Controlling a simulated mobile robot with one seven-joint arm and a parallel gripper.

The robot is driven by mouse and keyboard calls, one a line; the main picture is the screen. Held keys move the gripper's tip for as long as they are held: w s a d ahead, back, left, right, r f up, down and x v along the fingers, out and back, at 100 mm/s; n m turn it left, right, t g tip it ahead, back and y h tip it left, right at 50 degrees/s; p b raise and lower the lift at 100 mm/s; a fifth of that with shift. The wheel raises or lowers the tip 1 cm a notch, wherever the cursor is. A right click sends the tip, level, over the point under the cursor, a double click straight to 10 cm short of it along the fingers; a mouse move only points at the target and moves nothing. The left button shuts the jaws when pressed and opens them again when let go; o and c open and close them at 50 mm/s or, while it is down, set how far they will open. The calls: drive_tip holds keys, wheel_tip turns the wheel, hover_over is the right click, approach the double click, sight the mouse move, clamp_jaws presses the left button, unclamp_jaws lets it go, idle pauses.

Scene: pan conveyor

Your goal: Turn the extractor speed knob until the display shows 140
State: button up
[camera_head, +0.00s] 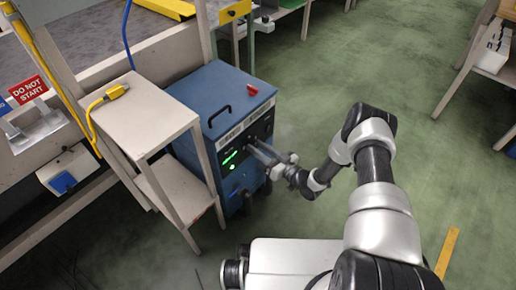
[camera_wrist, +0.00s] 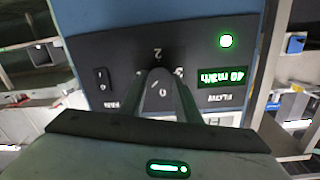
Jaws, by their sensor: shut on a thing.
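The blue extractor unit (camera_head: 225,100) stands on the floor beside a small table, its dark control panel facing my arm. My gripper (camera_head: 258,150) reaches the panel from the right; in the wrist view its fingers (camera_wrist: 160,85) are shut on the dark speed knob (camera_wrist: 160,74). The knob is partly hidden between them, with dial numbers around it. The green-lit display (camera_wrist: 223,75) is to the right of the knob and seems to read 40 m3/h, small and upside down. It is a green glow in the head view (camera_head: 229,157).
A switch (camera_wrist: 101,80) and a round green light (camera_wrist: 226,41) flank the knob on the panel. The small table (camera_head: 140,112) with a yellow plug (camera_head: 115,91) stands close on the left. Green floor is free to the right.

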drive_tip(key=m, duration=0.4)
drive_tip(key=shift+d, duration=0.1)
drive_tip(key=shift+f+m+g, duration=0.1)
drive_tip(key=shift+m+g, duration=0.2)
drive_tip(key=shift+m, duration=1.7)
drive_tip(key=o, duration=1.1)
drive_tip(key=shift+w, duration=0.1)
drive_tip(key=p+v, duration=0.2)
drive_tip(key=v, duration=1.5)
drive_tip(key=shift+d+p, duration=0.25)
drive_tip(key=shift+p, duration=0.15)
